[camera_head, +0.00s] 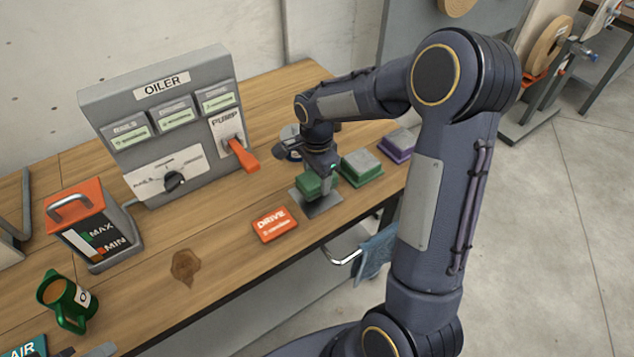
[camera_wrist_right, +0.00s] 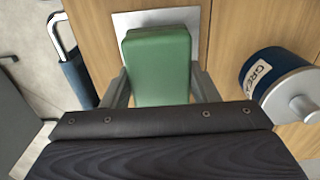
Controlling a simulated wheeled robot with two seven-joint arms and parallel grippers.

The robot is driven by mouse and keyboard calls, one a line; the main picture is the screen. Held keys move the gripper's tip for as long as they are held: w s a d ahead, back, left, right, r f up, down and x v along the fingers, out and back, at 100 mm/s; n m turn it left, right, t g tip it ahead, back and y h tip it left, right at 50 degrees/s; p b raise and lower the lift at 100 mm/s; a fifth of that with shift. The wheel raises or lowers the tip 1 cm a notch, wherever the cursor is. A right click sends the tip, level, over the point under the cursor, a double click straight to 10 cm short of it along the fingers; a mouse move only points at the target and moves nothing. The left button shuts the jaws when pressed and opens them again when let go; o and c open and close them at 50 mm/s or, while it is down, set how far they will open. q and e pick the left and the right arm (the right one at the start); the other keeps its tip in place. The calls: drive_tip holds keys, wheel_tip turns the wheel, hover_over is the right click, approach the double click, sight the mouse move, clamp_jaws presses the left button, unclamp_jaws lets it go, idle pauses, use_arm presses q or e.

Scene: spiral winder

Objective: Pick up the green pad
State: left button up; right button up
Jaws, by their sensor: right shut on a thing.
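A green pad (camera_head: 307,184) is between the fingers of my right gripper (camera_head: 324,184), over a grey metal plate (camera_head: 322,208) near the table's front edge. In the right wrist view the green pad (camera_wrist_right: 158,62) fills the gap between the two fingers of my right gripper (camera_wrist_right: 161,90), which is shut on it. The plate (camera_wrist_right: 128,21) shows behind the pad. I cannot tell whether the pad touches the plate. A second block with a green base and grey top (camera_head: 361,165) sits to the right. My left gripper is not in view.
A purple-and-grey block (camera_head: 398,145) lies farther right. A red DRIVE card (camera_head: 275,225) lies left of the plate. A grease can (camera_wrist_right: 278,80) stands close to the gripper. The oiler box (camera_head: 165,120), with its orange pump lever (camera_head: 240,154), stands behind. A blue cloth (camera_head: 375,252) hangs in front.

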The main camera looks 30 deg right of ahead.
drive_tip(key=s+a+r+b, duration=0.2)
drive_tip(key=s+a+r, duration=0.4)
drive_tip(key=s+r, duration=0.4)
drive_tip(key=s, duration=0.2)
drive_tip(key=shift+s, duration=0.35)
